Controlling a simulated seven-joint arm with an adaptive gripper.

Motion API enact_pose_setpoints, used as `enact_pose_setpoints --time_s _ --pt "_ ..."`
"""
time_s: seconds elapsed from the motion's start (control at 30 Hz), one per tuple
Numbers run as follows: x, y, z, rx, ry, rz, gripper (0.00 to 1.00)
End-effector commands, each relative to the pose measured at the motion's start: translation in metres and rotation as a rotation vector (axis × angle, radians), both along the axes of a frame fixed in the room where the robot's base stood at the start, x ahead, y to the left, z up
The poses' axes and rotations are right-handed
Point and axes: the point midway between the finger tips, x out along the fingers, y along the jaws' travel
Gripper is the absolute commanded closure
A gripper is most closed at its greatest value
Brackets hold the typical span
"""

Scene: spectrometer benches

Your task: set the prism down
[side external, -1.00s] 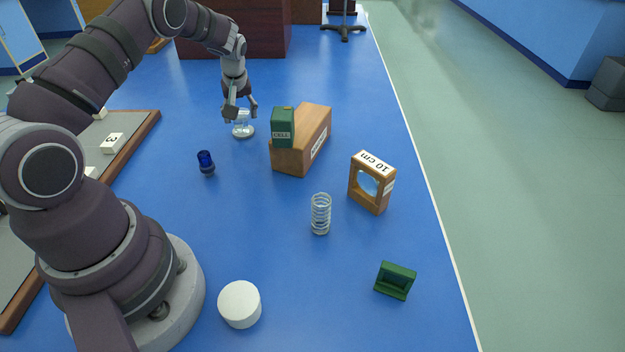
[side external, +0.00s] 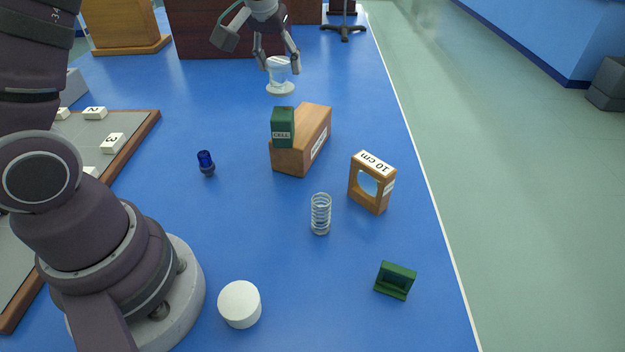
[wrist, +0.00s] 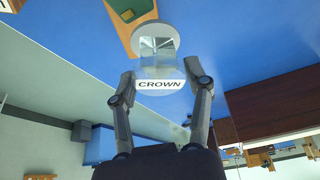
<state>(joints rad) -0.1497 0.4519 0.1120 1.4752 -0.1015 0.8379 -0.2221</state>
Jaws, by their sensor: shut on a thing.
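The prism (side external: 279,73) is a clear glass piece on a round pale base. In the side external view it is at the far part of the blue bench, beyond the wooden block. My gripper (side external: 278,63) is shut on it from above; it appears held up, but its height over the bench is hard to tell. In the wrist view the prism (wrist: 158,62) carries a white "CROWN" label between my two fingertips (wrist: 161,80), with its base disc at the far end.
A wooden block (side external: 317,135) with a green "CELL" box (side external: 283,127) stands just nearer than the prism. A dark red-brown box (side external: 215,35) is behind. A blue bottle (side external: 206,162), coil (side external: 320,214) and lens frame (side external: 370,185) stand nearer. Bare bench lies left of the block.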

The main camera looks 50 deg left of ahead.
Motion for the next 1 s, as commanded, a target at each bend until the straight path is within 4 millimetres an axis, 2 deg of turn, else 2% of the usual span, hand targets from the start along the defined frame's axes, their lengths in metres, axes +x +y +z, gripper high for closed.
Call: enact_pose_setpoints --time_s 0.03,0.17,0.3,0.37,0.5,0.6,0.7,0.8,0.87,1.0 --pt "-0.003 -0.026 0.009 0.0 -0.005 -0.118 0.89" --pt "-0.019 -0.097 0.017 -0.001 -0.002 -0.506 0.89" --pt "-0.039 -0.174 -0.003 -0.006 0.003 -1.008 0.89" --pt "-0.051 -0.205 -0.013 -0.008 0.003 -1.223 0.89" --pt "-0.092 -0.271 -0.037 -0.012 0.004 -1.718 0.89" --pt "-0.126 -0.308 -0.049 -0.013 0.002 -2.031 0.89" --pt "-0.157 -0.332 -0.058 -0.012 0.002 -2.275 0.89" --pt "-0.178 -0.346 -0.062 -0.009 0.0 -2.432 0.89" --pt "-0.185 -0.35 -0.065 -0.008 0.0 -2.487 0.89" --pt "-0.191 -0.352 -0.092 -0.013 0.007 -2.523 0.89"
